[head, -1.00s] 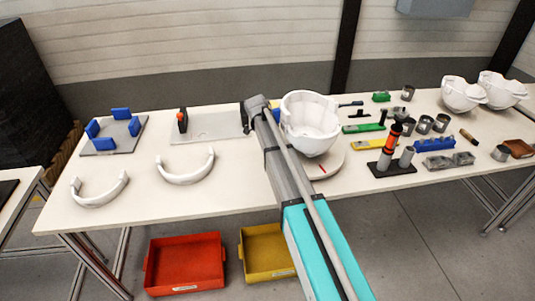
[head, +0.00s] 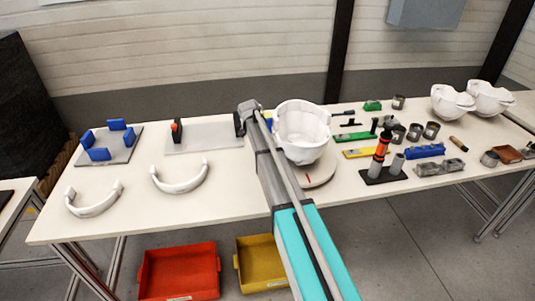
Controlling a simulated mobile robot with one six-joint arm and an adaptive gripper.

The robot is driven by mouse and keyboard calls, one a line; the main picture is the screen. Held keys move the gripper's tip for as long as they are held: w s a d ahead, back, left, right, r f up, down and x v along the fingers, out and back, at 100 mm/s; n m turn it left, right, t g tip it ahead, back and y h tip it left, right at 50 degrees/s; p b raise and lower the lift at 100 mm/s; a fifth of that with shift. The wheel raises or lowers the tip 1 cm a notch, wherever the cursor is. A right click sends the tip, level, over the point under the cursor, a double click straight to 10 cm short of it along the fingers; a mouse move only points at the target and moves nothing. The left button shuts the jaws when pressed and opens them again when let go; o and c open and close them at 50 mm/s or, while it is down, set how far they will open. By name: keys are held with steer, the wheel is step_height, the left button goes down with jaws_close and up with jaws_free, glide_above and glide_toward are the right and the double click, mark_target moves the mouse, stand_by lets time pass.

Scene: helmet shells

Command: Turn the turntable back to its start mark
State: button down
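My arm reaches across the table from the lower right, just left of the shell and in front of the turntable's left side. My gripper is not visible; the far end of the arm near the plate shows only a grey joint, and whether anything is held cannot be seen.
Left on the table (head: 235,193) are a plate with blue blocks (head: 119,156), a grey plate (head: 205,138) and two white curved pieces (head: 180,187). Tools, cups and two more shells (head: 453,101) crowd the right. Red (head: 180,272) and yellow (head: 262,262) bins stand below.

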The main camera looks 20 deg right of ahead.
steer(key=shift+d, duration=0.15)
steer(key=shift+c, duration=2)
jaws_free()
